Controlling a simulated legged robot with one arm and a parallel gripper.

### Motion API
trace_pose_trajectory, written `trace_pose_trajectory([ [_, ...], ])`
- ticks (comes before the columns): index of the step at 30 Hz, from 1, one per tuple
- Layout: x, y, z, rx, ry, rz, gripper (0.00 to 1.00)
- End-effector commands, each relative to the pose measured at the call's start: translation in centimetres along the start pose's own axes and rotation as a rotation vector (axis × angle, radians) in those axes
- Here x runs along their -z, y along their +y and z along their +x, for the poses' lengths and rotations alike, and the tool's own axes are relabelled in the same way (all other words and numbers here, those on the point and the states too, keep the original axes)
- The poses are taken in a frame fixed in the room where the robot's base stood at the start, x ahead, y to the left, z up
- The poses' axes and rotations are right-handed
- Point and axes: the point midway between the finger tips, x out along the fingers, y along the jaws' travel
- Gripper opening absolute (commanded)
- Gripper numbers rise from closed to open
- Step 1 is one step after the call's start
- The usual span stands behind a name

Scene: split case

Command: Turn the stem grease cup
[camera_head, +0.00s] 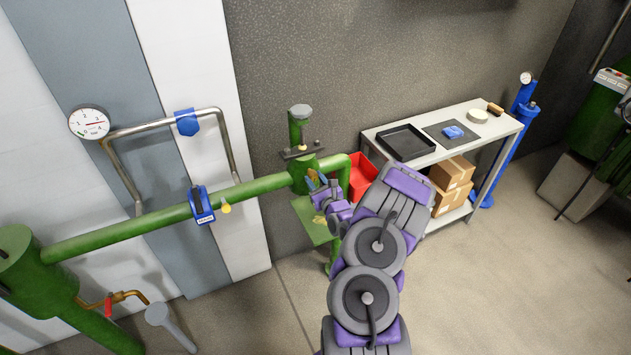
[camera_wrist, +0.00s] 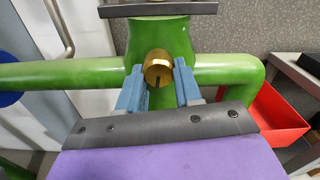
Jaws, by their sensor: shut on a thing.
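The stem grease cup (camera_wrist: 158,70) is a small brass cylinder with a dark slot in its face, on the front of the green valve body (camera_wrist: 160,33). In the wrist view my gripper (camera_wrist: 158,76) has its two blue fingers at the cup's left and right sides, shut on it. In the head view my gripper (camera_head: 317,183) is at the valve body (camera_head: 303,172) on the green pipe, and the cup there is too small and covered to make out.
A red bin (camera_head: 362,176) stands just right of the valve, also in the wrist view (camera_wrist: 275,118). A green pipe (camera_head: 130,230) runs left, with a blue clamp (camera_head: 201,205).

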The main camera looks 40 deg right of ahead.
Motion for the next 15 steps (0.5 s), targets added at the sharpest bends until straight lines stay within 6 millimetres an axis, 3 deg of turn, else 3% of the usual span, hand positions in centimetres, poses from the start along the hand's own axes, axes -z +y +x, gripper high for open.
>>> trace_pose_trajectory([
  [4, 0.01, -0.01, 0.04, 0.000, 0.000, -0.002, 0.04],
  [5, -0.02, -0.01, 0.05, 0.000, 0.000, -0.002, 0.37],
  [12, -0.20, -0.02, 0.03, 0.000, -0.004, -0.003, 0.60],
  [15, -0.29, 0.05, 0.00, 0.000, -0.006, -0.004, 0.60],
])
